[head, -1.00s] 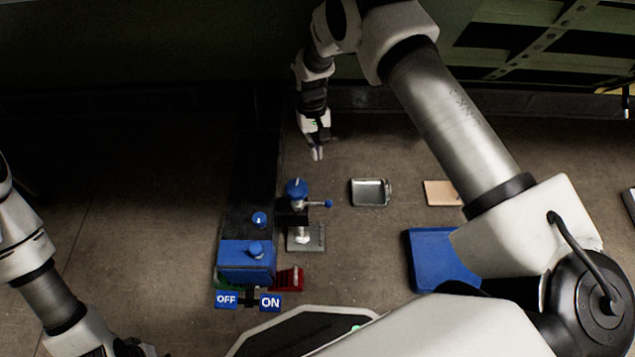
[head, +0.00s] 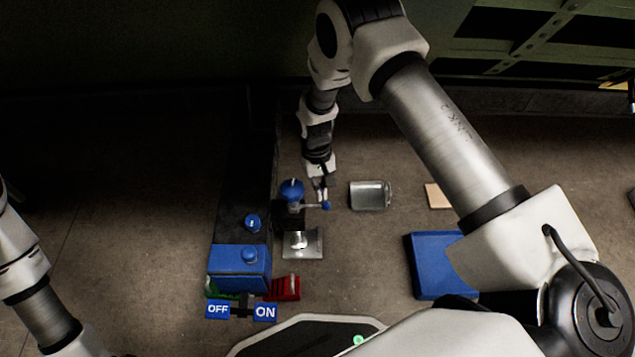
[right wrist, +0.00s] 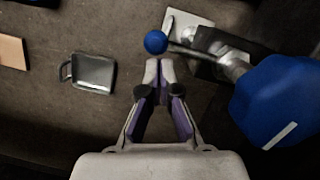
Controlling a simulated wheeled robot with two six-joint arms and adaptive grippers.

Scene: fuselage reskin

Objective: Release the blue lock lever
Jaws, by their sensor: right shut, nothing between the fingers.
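The blue lock lever is a thin metal rod with a blue ball end (head: 326,205), pointing right from the clamp post. In the right wrist view the ball (right wrist: 156,42) sits just beyond my fingertips, with its rod running right. The post carries a blue knob (head: 291,190), large at the right of the wrist view (right wrist: 280,100). My right gripper (head: 321,199) is shut and empty, with its tips close to the ball. In the wrist view its fingertips (right wrist: 159,64) meet just below the ball; I cannot tell whether they touch it. My left gripper is out of frame at lower left.
A blue-topped box (head: 238,262) stands left of the post, with OFF and ON signs (head: 240,311) in front. A small metal tray (head: 370,195), a tan plate (head: 437,196) and a blue mat (head: 432,262) lie to the right.

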